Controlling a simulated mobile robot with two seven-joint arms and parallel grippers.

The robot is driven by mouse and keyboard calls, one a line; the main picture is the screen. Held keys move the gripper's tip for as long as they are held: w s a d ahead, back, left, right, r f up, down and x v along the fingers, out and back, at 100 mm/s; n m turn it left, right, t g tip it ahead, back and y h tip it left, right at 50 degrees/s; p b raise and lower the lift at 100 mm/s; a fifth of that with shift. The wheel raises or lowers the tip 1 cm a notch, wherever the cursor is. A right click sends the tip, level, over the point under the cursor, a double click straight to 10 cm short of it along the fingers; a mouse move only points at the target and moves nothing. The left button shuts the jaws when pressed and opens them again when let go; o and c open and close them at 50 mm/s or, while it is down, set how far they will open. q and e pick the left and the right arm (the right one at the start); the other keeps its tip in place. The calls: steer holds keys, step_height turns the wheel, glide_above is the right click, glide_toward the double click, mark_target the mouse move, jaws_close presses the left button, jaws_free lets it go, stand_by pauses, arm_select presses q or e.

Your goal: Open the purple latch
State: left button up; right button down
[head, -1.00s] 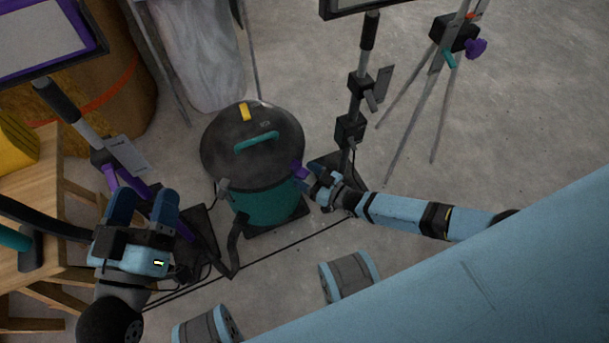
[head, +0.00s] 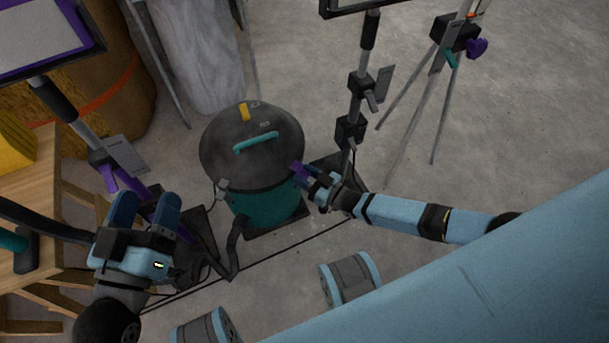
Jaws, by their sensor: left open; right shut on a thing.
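The purple latch (head: 297,169) is a small purple piece at the right side of the teal canister (head: 262,205), just below its dark round lid (head: 252,140). My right gripper (head: 306,177) reaches in from the right and is shut on the latch; its fingers hide part of it. The lid has a teal handle (head: 256,143) and a yellow piece (head: 244,112) on top, and it sits on the canister. My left gripper (head: 143,208) is open and empty, left of the canister and apart from it.
Light stands rise on the left (head: 62,103) and behind the canister (head: 361,95). A tripod (head: 452,60) stands at the back right. A wooden table (head: 45,190) is at the left. A dark hose (head: 233,245) and cables lie at the canister's base.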

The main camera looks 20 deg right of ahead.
mark_target(306, 177)
steer(key=s+f+t+y+b, duration=0.1)
steer(key=b, duration=0.2)
steer(key=s+d+f+t+y+b, duration=0.1)
steer(key=t+b, duration=0.1)
steer(key=b, duration=0.2)
steer(key=shift+d+f+b, duration=0.1)
steer(key=shift+b, duration=0.2)
steer(key=shift+s+d+f+t+y+b, duration=0.15)
steer(key=shift+t+y+b, duration=0.35)
steer(key=shift+t+b, duration=0.25)
arm_select(q)
steer(key=w+a+f+m+b, duration=0.1)
steer(key=w+f+m, duration=0.2)
steer(key=f+m, duration=0.1)
steer(key=shift+a+f+m+h, duration=0.25)
steer(key=shift+f+m+h, duration=0.15)
steer(key=shift+f, duration=0.35)
arm_select(e)
steer(key=shift+s+d+t+y, duration=0.2)
steer(key=shift+t+y, duration=0.2)
steer(key=shift+t, duration=0.15)
